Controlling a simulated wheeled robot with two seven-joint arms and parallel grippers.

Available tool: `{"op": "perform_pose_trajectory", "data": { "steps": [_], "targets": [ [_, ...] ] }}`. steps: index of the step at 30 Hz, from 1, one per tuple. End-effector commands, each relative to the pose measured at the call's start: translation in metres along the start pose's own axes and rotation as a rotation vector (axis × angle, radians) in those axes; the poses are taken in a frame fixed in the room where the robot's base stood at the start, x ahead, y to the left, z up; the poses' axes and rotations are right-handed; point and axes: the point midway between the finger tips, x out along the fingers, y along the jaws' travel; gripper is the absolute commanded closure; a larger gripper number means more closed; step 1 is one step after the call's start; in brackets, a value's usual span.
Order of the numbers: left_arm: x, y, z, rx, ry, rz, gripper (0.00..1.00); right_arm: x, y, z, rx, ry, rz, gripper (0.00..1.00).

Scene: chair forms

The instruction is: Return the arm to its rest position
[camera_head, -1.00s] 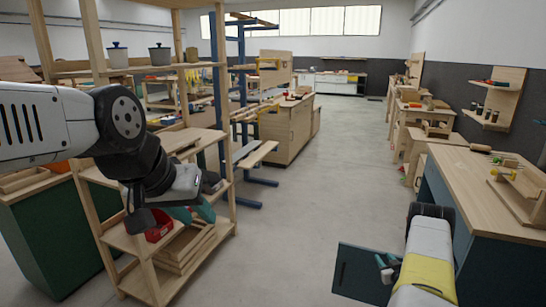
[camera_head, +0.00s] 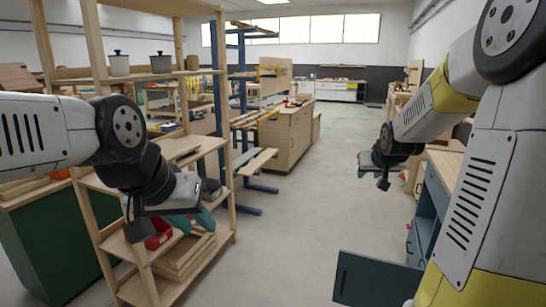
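My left arm comes in from the left, and its gripper (camera_head: 188,220) hangs in front of the wooden shelf rack. Teal parts of its fingers show, but whether they are apart is unclear. My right arm fills the right side, raised and bent. Its gripper (camera_head: 378,175) is a small dark shape with a teal edge, in mid-air over the aisle beside the workbench. Its fingers are too small and hidden to read. I see nothing held in either gripper.
The wooden shelf rack (camera_head: 233,190) stands close by my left gripper, with a red bin (camera_head: 158,236) and wooden trays (camera_head: 185,258) low on it. A blue cabinet (camera_head: 428,215) stands at right, with a dark blue panel (camera_head: 372,280) jutting out low. The grey aisle floor (camera_head: 310,180) is clear.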

Motion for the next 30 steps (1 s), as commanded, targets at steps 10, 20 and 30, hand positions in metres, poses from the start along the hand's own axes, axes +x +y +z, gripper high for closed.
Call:
{"op": "perform_pose_trajectory", "data": {
  "steps": [10,20,30],
  "targets": [
    [0.0,0.0,0.0,0.0,0.0,0.0,0.66,-0.174,-0.086,0.088,0.002,-0.18,-0.165,0.66],
    [0.0,0.0,0.0,0.0,0.0,0.0,0.66,-0.249,-0.116,0.168,-0.03,-0.298,-0.258,0.66],
    [0.0,0.0,0.0,0.0,0.0,0.0,0.66,-0.252,-0.117,0.173,-0.032,-0.307,-0.262,0.66]
  ]
}}
